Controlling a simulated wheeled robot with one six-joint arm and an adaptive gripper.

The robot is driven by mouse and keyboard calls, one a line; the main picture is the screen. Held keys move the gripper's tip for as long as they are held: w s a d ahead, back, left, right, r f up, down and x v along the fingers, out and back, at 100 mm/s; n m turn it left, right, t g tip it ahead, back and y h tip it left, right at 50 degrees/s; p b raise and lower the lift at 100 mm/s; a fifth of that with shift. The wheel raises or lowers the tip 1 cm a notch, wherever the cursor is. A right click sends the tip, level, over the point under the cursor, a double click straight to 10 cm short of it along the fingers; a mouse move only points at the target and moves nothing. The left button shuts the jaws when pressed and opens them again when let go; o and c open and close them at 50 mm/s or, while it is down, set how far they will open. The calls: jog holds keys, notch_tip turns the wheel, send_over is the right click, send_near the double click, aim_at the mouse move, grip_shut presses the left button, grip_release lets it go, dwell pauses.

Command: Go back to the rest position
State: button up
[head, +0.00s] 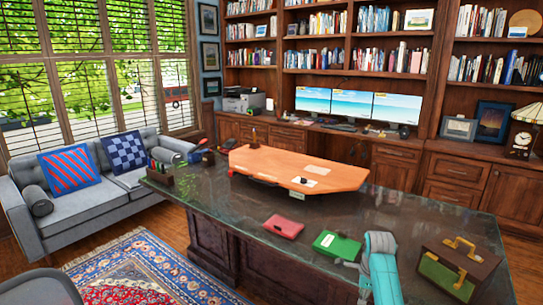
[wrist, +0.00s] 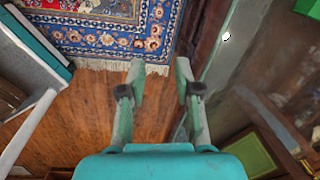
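My gripper (wrist: 160,72) is open and empty in the wrist view, with its two fingers apart and wood floor showing between them. It points down beside the edge of the dark desk. The desk (head: 225,205) has a dark glossy top.
A pink folder (head: 283,227), a green book (head: 337,246) and a brown case with a green side (head: 458,268) lie close to my arm. A patterned rug (wrist: 105,38) covers floor left of the desk.

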jog(key=s+a+f+n+t, duration=0.25)
jog(key=s+f, duration=0.35)
jog(key=f, duration=0.3)
jog(key=s+a+f+n+t, duration=0.1)
jog(key=s+a+f+n, duration=0.15)
jog(key=s+f, duration=0.55)
jog(key=s+a+f+n+t, duration=0.1)
jog(key=s+f+n+t, duration=0.15)
jog(key=s, duration=0.55)
jog(key=s+a+f+n+t, duration=0.1)
jog(key=s+a+f+n, duration=0.2)
jog(key=s, duration=0.6)
jog(key=s+r+n+t, duration=0.25)
jog(key=s+r, duration=0.25)
jog(key=s, duration=0.4)
jog(key=s+r+n+t, duration=0.1)
jog(key=s+r+n, duration=0.3)
jog(key=s, duration=0.5)
jog(key=s+r+n+t, duration=0.1)
jog(key=s+r+n, duration=0.1)
jog(key=s+r, duration=0.4)
jog(key=s+a+r+n+t, duration=0.1)
jog(key=s+r, duration=0.4)
jog(key=r, duration=0.8)
jog(key=shift+s+a+r+n+t, duration=0.35)
jog(key=shift+n+t, duration=0.1)
jog(key=shift+n, duration=0.75)
jog(key=shift+a, duration=0.1)
